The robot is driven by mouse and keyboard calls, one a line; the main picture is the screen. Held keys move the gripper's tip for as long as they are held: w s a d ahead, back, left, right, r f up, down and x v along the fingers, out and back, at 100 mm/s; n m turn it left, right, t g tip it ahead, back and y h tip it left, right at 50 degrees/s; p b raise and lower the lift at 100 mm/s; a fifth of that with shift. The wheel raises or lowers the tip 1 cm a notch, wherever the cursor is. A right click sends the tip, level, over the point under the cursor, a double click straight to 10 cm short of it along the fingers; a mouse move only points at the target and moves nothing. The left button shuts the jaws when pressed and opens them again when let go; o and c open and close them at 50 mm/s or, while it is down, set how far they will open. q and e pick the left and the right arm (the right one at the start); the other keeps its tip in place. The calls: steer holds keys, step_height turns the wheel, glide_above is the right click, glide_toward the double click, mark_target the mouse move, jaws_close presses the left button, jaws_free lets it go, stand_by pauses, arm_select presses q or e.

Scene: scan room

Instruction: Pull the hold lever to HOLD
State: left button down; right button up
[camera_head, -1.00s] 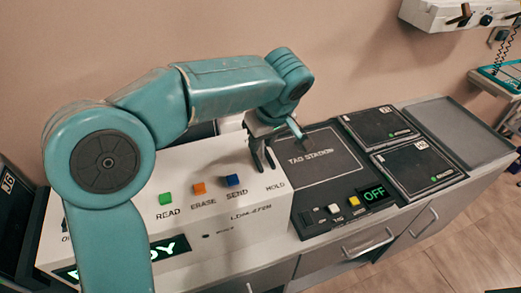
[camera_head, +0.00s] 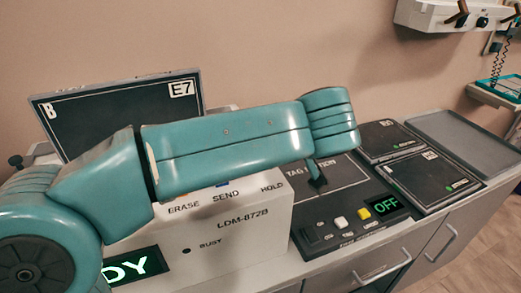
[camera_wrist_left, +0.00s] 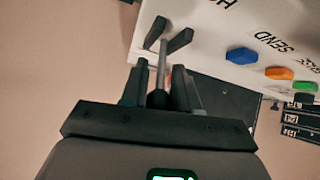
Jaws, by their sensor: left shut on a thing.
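The hold lever (camera_wrist_left: 162,62) shows in the left wrist view as a thin metal rod with a black ball knob, between two dark pieces at the white console's edge. My left gripper (camera_wrist_left: 160,82) is shut on it near the knob, with a dark finger on each side. The white console (camera_head: 235,228) carries the printed HOLD label, also partly visible upside down in the left wrist view. The lever's exact position is unclear. My right gripper is out of view.
A dark panel marked E7 (camera_head: 120,100) stands behind the console. To the right are the black tag station (camera_head: 345,195), a green OFF display (camera_head: 387,205), two dark tablets and a grey tray (camera_head: 460,140). A READY-type display (camera_head: 140,268) is partly covered by my arm.

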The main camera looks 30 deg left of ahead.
arm_select(q)
steer(key=shift+f, duration=0.1)
steer(key=c, duration=0.9)
jaws_free()
steer(key=p+v, duration=0.3)
steer(key=v, duration=1.3)
steer(key=shift+s+d, duration=0.15)
steer(key=shift+d, duration=0.1)
